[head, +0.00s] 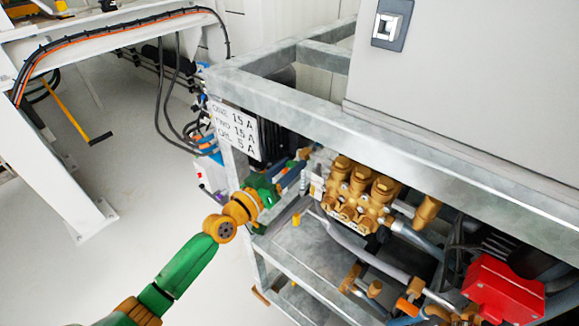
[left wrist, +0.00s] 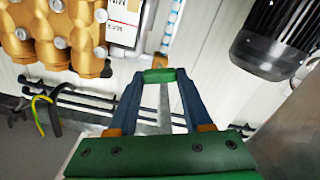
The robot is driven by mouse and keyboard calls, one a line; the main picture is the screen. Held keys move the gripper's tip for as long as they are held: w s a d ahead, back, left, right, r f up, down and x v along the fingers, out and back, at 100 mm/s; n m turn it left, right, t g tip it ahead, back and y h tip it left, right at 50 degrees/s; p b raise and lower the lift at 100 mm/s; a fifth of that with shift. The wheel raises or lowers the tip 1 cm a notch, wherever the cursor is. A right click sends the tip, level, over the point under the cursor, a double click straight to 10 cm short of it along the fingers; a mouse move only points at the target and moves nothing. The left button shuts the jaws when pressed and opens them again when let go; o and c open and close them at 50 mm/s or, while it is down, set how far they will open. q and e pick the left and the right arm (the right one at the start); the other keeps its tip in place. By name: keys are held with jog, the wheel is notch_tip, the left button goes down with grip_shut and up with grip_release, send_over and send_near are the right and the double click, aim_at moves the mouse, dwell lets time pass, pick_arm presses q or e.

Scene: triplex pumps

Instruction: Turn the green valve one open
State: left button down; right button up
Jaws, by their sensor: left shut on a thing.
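The green valve handle (left wrist: 160,75) shows in the left wrist view as a short green bar between my fingertips. My left gripper (left wrist: 160,82) is shut on it, with one blue finger at each side. In the head view, my left gripper (head: 298,172) reaches in from the left through the open side of the metal frame, beside the brass pump. The valve handle is too small or hidden to make out in the head view. My right gripper is in neither view.
The brass pump (head: 360,190) stands right of the gripper, with a red box (head: 503,290) farther right. Grey floor (head: 110,180) is free at left.

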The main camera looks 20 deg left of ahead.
pick_arm(q)
jog(key=n, duration=0.7)
jog(key=shift+a, duration=0.1)
jog(key=n, duration=0.6)
jog(key=shift+f+n, duration=0.15)
jog(key=shift+n, duration=0.15)
dwell(0.4)
jog(key=shift+c, duration=1.6)
grip_release()
jog(key=v, duration=0.7)
